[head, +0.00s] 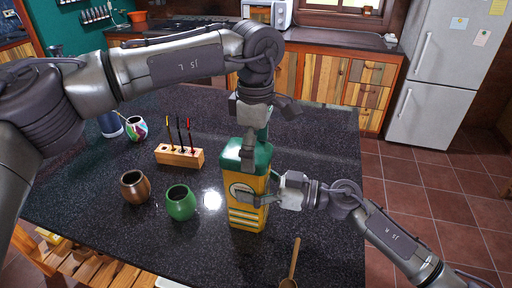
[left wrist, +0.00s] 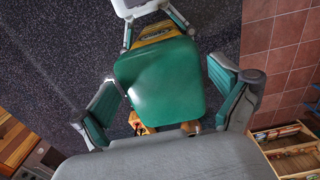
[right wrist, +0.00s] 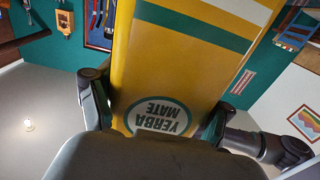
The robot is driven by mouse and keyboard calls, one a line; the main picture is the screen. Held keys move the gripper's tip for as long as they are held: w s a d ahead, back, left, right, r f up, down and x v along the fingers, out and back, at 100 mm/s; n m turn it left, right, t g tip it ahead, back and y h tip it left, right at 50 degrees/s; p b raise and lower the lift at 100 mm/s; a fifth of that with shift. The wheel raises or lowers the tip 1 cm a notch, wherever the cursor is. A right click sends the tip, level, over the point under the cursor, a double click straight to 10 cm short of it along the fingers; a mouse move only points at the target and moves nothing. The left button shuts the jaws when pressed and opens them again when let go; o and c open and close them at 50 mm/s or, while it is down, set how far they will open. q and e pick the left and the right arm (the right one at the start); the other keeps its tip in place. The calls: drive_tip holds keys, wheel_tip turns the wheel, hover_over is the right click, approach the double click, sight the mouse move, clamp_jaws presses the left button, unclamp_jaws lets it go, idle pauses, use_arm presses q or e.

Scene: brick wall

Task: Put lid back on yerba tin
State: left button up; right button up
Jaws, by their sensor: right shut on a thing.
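The yellow yerba tin (head: 248,210) with green and white stripes stands upright on the dark counter. The green lid (head: 232,155) sits over its top, roughly level; I cannot tell whether it is fully seated. My left gripper (head: 256,140) is directly above the lid, pointing down. In the left wrist view its fingers are spread on both sides of the lid (left wrist: 160,85), with visible gaps. My right gripper (head: 262,196) is shut on the tin's body from the right. The right wrist view shows the tin's label side (right wrist: 180,60) between its fingers.
A green mate cup (head: 181,203) and a brown cup (head: 135,187) stand left of the tin. A wooden holder with straws (head: 180,156) and a multicoloured cup (head: 137,129) are farther back. A wooden spoon (head: 294,262) lies near the front. The counter's right side is clear.

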use_arm(q)
wheel_tip(320, 180, up, 12)
idle(0.7)
use_arm(e)
drive_tip(key=o, duration=1.6)
drive_tip(key=shift+a, duration=0.1)
drive_tip(key=v, duration=1.2)
use_arm(q)
drive_tip(key=shift+f, duration=0.1)
